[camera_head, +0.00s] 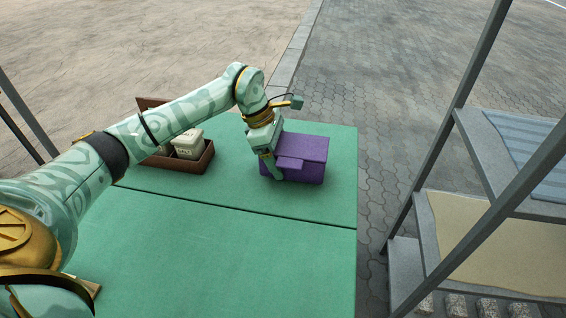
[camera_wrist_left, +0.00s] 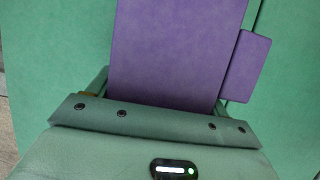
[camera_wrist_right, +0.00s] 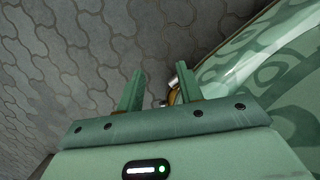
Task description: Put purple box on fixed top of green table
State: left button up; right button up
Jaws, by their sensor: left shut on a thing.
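The purple box (camera_head: 303,157) is at the far right part of the green table (camera_head: 180,250), beyond the dark seam that crosses the tabletop. It looks upright, with a small tab on its near side. I cannot tell whether it touches the tabletop or hangs just above it. My left gripper (camera_head: 272,168) comes down at the box's left end and is shut on it. In the left wrist view the box (camera_wrist_left: 175,50) fills the space between the fingers (camera_wrist_left: 160,92). My right gripper (camera_wrist_right: 158,88) is open and empty, above grey paving.
A brown open box (camera_head: 205,160) holding pale containers (camera_head: 188,143) stands left of the purple box, partly hidden by my left arm. A grey metal rack with shelves (camera_head: 490,150) stands right of the table, across a paved gap. The tabletop's near section looks mostly clear.

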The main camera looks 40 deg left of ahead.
pick_arm(q)
jog(key=shift+f+b, duration=0.3)
jog(key=shift+f, duration=0.4)
pick_arm(e)
jog(key=shift+w+a+r+n, duration=0.1)
jog(key=shift+w+r+n, duration=0.1)
jog(key=shift+w, duration=0.75)
jog(key=shift+w+a+r+n, duration=0.1)
jog(key=shift+w+r, duration=0.05)
jog(key=shift+w, duration=0.8)
pick_arm(q)
jog(key=shift+f, duration=0.1)
jog(key=o, duration=1.1)
jog(key=shift+f, duration=0.1)
jog(key=shift+o, duration=0.2)
jog(key=shift+r, duration=0.2)
jog(key=p+v, duration=0.2)
jog(key=v, duration=0.3)
jog(key=shift+d, duration=0.1)
jog(key=p+v, duration=0.3)
jog(key=v, duration=0.4)
jog(key=shift+p, duration=0.3)
pick_arm(e)
jog(key=s+a+r+m, duration=0.1)
jog(key=s+m, duration=0.1)
jog(key=s, duration=0.6)
jog(key=shift+s+y, duration=0.2)
jog(key=shift+y, duration=0.1)
